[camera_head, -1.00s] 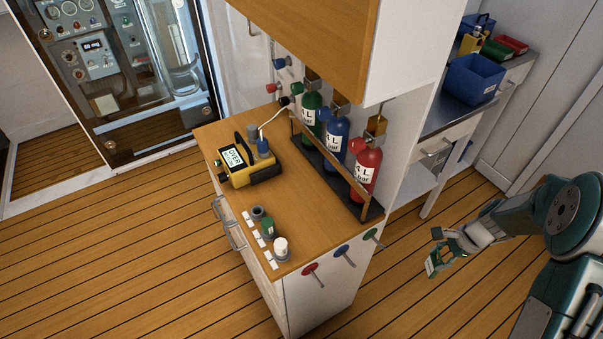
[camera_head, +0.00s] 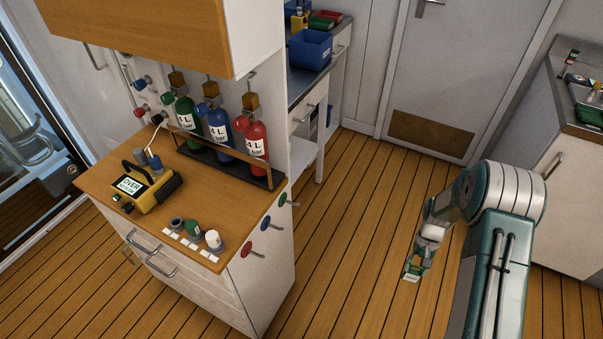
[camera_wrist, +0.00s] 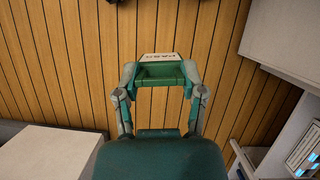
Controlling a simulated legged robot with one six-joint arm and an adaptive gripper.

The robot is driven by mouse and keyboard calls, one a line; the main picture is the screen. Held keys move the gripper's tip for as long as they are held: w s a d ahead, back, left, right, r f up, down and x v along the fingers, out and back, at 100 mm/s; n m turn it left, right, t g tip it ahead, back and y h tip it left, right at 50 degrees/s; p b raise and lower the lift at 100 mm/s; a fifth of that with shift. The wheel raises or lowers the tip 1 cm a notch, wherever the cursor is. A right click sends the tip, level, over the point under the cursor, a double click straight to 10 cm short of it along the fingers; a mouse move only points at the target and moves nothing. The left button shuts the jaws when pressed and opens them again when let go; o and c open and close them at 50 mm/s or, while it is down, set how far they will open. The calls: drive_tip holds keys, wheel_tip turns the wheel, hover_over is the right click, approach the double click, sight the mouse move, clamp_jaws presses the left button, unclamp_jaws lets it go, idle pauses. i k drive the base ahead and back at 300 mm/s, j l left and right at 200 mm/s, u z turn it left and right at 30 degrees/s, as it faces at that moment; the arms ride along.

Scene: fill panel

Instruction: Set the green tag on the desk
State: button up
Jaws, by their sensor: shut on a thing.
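The green tag (camera_head: 412,272) has a green body and a white face with dark lettering. It is held in the air above the plank floor. In the wrist view the tag (camera_wrist: 160,72) sits across between the two fingertips, its white edge facing away from me. My gripper (camera_head: 418,262) is shut on it, to the right of the wooden-topped cabinet and apart from every surface. A desk-like dark worktop (camera_head: 303,77) stands at the back, beyond the cabinet. I cannot tell for certain which surface is the desk.
The wooden-topped cabinet (camera_head: 135,216) carries a yellow meter (camera_head: 150,187), small caps and several gas cylinders. Coloured valve handles stick out from its side. A blue bin (camera_head: 310,48) is on the back worktop. A counter with a green tray (camera_head: 590,115) is at right. Floor between is clear.

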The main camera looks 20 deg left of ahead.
sight(116, 172)
drive_tip(key=k+j+z, duration=0.1)
drive_tip(key=k+z, duration=0.15)
drive_tip(key=z, duration=0.2)
drive_tip(key=k+z, duration=0.2)
drive_tip(key=z, duration=0.25)
drive_tip(key=k+l+z, duration=0.1)
drive_tip(key=k+z, duration=0.15)
drive_tip(key=z, duration=0.2)
drive_tip(key=k+j+z, duration=0.15)
drive_tip(key=z, duration=0.3)
drive_tip(key=k+z, duration=0.55)
drive_tip(key=z, duration=0.3)
drive_tip(key=k+j, duration=0.15)
drive_tip(key=k, duration=0.3)
drive_tip(key=k+j+u, duration=0.1)
drive_tip(key=k, duration=0.4)
drive_tip(key=k+j+u, duration=0.15)
drive_tip(key=k+u, duration=0.15)
drive_tip(key=u, duration=0.15)
drive_tip(key=k+j+u, duration=0.25)
drive_tip(key=u, duration=0.2)
drive_tip(key=k+j+u, duration=0.2)
drive_tip(key=j+u, duration=0.25)
drive_tip(key=l, duration=0.15)
